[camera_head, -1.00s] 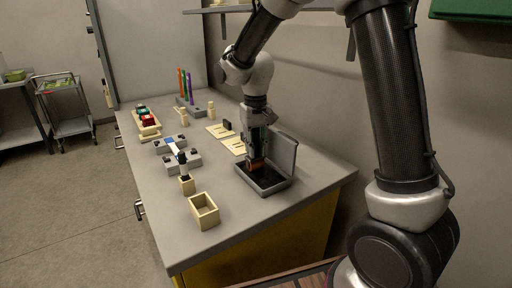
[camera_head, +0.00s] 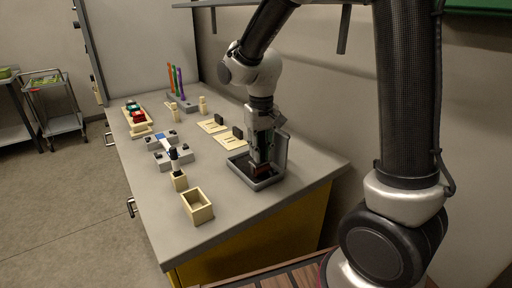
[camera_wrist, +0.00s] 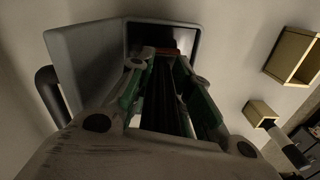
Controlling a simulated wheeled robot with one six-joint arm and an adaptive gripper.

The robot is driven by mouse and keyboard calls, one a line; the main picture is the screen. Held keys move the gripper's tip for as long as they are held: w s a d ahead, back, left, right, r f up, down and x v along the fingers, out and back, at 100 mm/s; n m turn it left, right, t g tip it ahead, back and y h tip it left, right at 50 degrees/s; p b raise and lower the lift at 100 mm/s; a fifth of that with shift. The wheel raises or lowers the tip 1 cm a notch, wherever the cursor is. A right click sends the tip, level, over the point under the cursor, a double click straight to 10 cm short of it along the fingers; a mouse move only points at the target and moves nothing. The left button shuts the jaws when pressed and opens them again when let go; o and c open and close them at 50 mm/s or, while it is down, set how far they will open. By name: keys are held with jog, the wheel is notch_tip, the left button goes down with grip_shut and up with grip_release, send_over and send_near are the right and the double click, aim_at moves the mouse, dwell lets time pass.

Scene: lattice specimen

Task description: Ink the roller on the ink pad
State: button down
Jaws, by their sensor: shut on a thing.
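The ink pad (camera_head: 275,182) is a dark grey open case on the right part of the bench, its lid raised at the wall side. Its dark tray rim (camera_wrist: 196,42) and grey lid (camera_wrist: 82,58) show at the top of the wrist view. My gripper (camera_head: 261,160) points down into the tray and is shut on the roller (camera_head: 261,168). Only an orange-brown strip of the roller (camera_wrist: 166,50) shows between the fingertips in the wrist view. The roller is low over the dark pad; I cannot tell whether it touches it.
An open wooden box (camera_head: 197,206) and a smaller wooden holder (camera_head: 180,181) with a dark-topped object stand left of the pad. Flat wooden plates (camera_head: 231,141) lie behind it. Grey blocks (camera_head: 165,158) and a rack of coloured sticks (camera_head: 183,103) stand farther off. The front bench corner is clear.

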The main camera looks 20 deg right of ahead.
dwell(0.3)
jog(key=shift+w+a, duration=0.35)
jog(key=shift+w, duration=0.75)
jog(key=shift+w+a, duration=0.4)
jog(key=shift+w, duration=0.7)
jog(key=shift+w+a, duration=0.35)
jog(key=shift+w, duration=0.75)
notch_tip(320, 180, up, 7)
jog(key=shift+s, duration=0.1)
